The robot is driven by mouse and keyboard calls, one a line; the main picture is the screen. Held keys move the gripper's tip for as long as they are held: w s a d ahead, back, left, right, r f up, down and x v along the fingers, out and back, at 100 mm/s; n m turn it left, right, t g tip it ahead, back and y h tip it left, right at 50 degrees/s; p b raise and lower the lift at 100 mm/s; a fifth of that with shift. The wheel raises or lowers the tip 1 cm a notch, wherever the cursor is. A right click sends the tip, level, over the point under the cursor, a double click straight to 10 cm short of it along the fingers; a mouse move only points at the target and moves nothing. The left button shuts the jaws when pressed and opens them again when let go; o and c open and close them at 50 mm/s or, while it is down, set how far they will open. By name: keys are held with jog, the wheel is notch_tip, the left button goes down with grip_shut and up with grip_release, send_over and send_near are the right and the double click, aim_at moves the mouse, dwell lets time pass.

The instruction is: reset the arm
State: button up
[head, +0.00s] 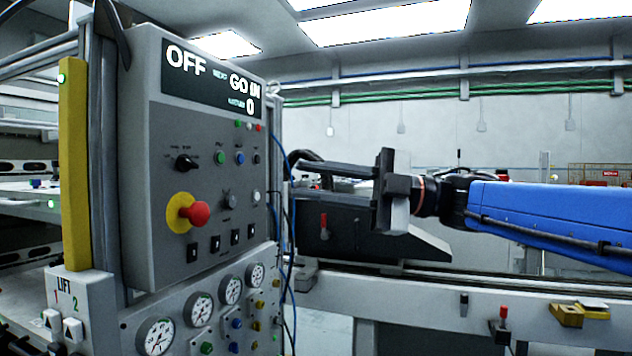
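My gripper (345,198) is at the end of my blue arm, which reaches in from the right edge of the head view. The gripper points left toward the control cabinet. Two dark fingers show, an upper one and a lower one, with a wide gap between them. I see nothing held in the gap. The gripper is in front of a dark, sloped machine housing (420,245); I cannot tell how far apart they are.
A grey control cabinet (150,110) stands at left, with a display reading OFF, a red mushroom button (199,213) and several gauges (158,336). Blue cables hang at its right side. A yellow post (73,165) is at its left. A rail bench (400,290) runs behind.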

jog(key=shift+w, duration=0.1)
dwell(0.4)
jog(key=w+d+m+t+h, duration=0.4)
jog(key=w+d+m+t, duration=0.55)
jog(key=m+t, duration=0.45)
jog(key=w+d+f+m+t+h, duration=0.2)
jog(key=d+f+m+t+h, duration=0.1)
jog(key=d+f+m+h, duration=0.95)
jog(key=s+d+f+m+g+h, duration=0.2)
jog(key=s+d+f+g, duration=0.2)
jog(key=s+f, duration=0.65)
jog(key=s+d+f+m+g+h, duration=0.3)
jog(key=s+d+f+g, duration=0.15)
jog(key=f, duration=1.05)
jog(key=s+a+f+g+y, duration=0.2)
jog(key=s+a+f+g, duration=0.1)
jog(key=s+f, duration=0.5)
jog(key=shift+s+a+f+g, duration=0.2)
jog(key=shift+s+g, duration=0.35)
jog(key=shift+s, duration=0.4)
